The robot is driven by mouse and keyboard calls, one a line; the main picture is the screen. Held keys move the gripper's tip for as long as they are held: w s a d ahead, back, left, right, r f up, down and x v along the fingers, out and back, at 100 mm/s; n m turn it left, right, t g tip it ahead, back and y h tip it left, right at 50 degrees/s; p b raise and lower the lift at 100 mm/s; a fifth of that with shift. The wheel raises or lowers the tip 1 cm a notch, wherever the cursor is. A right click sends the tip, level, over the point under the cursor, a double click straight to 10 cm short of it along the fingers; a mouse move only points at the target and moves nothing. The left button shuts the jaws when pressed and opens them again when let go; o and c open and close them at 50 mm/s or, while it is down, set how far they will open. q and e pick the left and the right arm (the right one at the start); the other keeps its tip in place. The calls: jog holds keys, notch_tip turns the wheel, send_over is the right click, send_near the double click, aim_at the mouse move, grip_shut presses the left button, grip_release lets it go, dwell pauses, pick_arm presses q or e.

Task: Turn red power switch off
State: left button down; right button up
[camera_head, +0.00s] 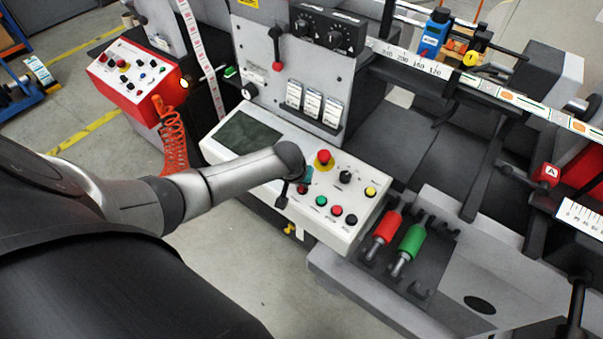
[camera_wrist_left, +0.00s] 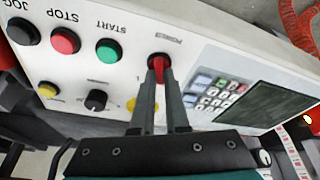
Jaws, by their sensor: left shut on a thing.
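The red power switch (camera_wrist_left: 158,66) sits in a black round base on the white control panel, beside the "POWER" label in the left wrist view. My left gripper (camera_wrist_left: 167,76) has its two dark fingers around the red switch handle and is shut on it. A bit of red at the switch (camera_head: 302,189) shows beside the gripper in the head view, where the wrist hides much of the fingers. The switch's exact turn angle is hard to tell. My right gripper is not in view.
The green START button (camera_wrist_left: 109,51), red STOP button (camera_wrist_left: 65,41) and black JOG button (camera_wrist_left: 22,31) line up beside the switch. A red emergency stop (camera_head: 323,156) stands up close to the gripper. A dark screen (camera_head: 242,137) lies left on the panel.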

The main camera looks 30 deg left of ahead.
pick_arm(q)
jog(key=shift+n, duration=0.3)
jog(key=c, duration=0.9)
grip_release()
jog(key=shift+r, duration=0.15)
jog(key=p+v, duration=0.1)
jog(key=v, duration=0.1)
jog(key=shift+r, duration=0.3)
jog(key=v, duration=1.2)
jog(key=shift+s+d+r, duration=0.1)
jog(key=shift+r, duration=0.05)
